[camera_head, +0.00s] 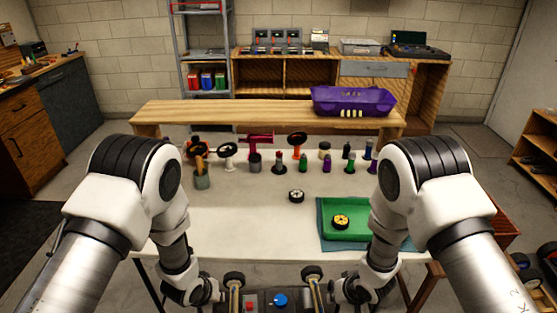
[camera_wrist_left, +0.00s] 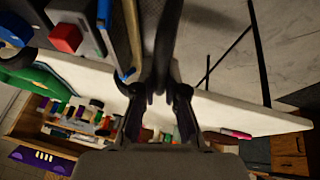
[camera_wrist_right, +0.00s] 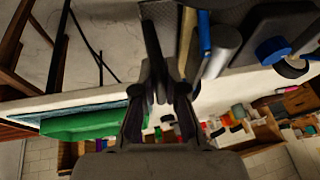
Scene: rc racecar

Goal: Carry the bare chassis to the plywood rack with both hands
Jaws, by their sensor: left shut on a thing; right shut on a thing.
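The bare chassis (camera_head: 265,302) is at the bottom edge of the head view, close to my body, with only its far part showing. It has a dark deck, a red block, a blue round part and small dark wheels. My left gripper (camera_wrist_left: 160,92) is shut on a dark bar along one side of the chassis. My right gripper (camera_wrist_right: 160,92) is shut on the opposite side. The chassis hangs in front of the white table's near edge. A long plywood rack (camera_head: 220,112) stands along the table's far side, with a purple body shell (camera_head: 352,100) on its right end.
The white table (camera_head: 250,235) holds a row of bottles, tools and cups toward its back. A loose wheel (camera_head: 296,196) lies mid-table. A green tray (camera_head: 350,232) with a yellow-hubbed wheel (camera_head: 341,220) is at right. The rack's left and middle top is bare.

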